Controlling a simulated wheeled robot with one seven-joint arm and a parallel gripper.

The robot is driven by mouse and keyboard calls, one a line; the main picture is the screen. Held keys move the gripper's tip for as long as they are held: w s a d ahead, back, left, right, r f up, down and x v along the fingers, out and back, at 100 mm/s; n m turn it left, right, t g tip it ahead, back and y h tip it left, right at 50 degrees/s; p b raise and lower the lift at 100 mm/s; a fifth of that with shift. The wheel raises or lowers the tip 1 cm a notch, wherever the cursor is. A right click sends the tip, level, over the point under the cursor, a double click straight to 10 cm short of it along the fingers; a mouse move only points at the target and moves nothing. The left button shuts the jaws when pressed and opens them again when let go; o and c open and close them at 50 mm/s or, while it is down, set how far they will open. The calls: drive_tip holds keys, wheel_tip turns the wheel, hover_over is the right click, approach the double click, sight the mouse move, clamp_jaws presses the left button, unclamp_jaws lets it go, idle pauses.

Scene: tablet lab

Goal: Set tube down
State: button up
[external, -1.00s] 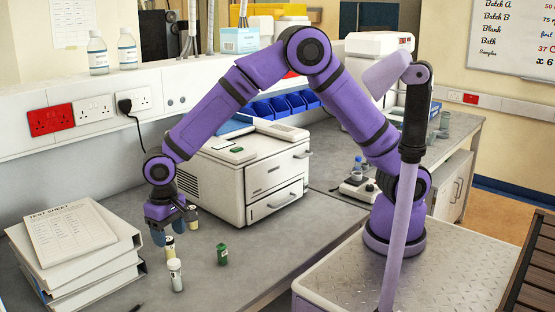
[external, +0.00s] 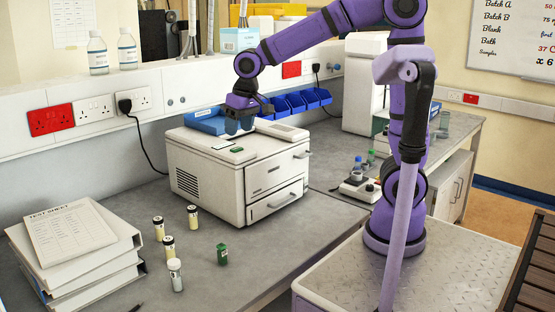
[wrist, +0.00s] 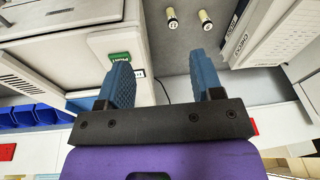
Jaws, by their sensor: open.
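My gripper (external: 238,127) is open and empty, with blue fingers, over the top of the white machine (external: 272,178). The wrist view also shows the open gripper (wrist: 160,78) with nothing between its fingers.
White binders with a test sheet (external: 75,232) lie at the left. The front bench has clear room.

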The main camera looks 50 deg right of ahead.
drive_tip(key=s+d+r+t, duration=0.15)
drive_tip(key=s+d, duration=0.25)
drive_tip(key=d, duration=0.4)
drive_tip(key=s+d+r, duration=0.3)
drive_tip(key=s+d, duration=0.2)
drive_tip(key=d, duration=0.3)
drive_tip(key=s+d+f+m+t+h, duration=0.1)
drive_tip(key=s+d, duration=0.7)
drive_tip(key=s, duration=0.2)
drive_tip(key=shift+s+d+t, duration=0.3)
drive_tip(key=shift+t, duration=0.05)
